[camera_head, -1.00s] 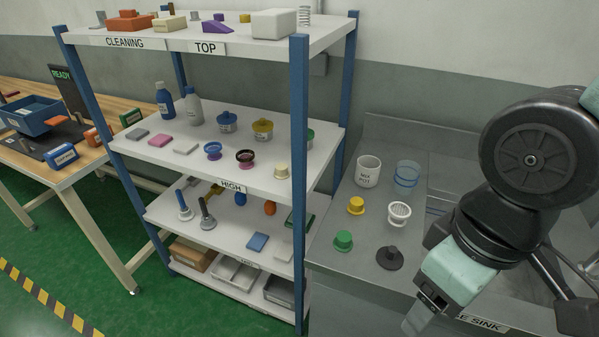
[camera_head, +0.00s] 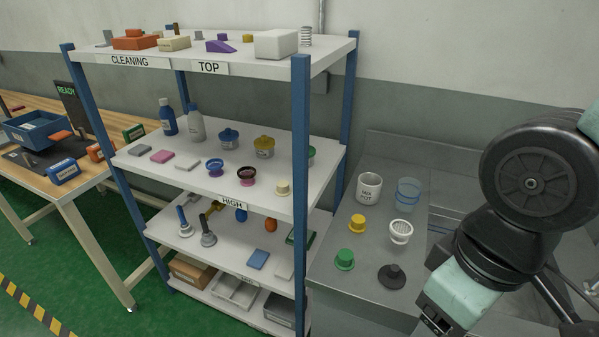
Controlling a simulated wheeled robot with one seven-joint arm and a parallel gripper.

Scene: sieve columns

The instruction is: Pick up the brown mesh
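A small sieve-like cup with a dark brown top and a pinkish base (camera_head: 247,176) stands on the shelf marked HIGH, toward its front. It is the closest match I see to the brown mesh, but it is too small to make out its mesh. A similar blue cup (camera_head: 215,168) stands to its left. A white sieve (camera_head: 401,232) stands on the grey sink counter. My gripper (camera_head: 434,322) hangs at the lower right over the front of the counter, well apart from the shelf. Its fingertips are cut off by the bottom edge, so its opening cannot be judged.
The blue-posted shelf unit (camera_head: 301,150) bears lidded jars, bottles and sponges. The counter (camera_head: 330,262) holds a white mug (camera_head: 369,187), a clear blue cup (camera_head: 408,193) and yellow, green and black stoppers. A wooden workbench (camera_head: 60,187) stands at the left.

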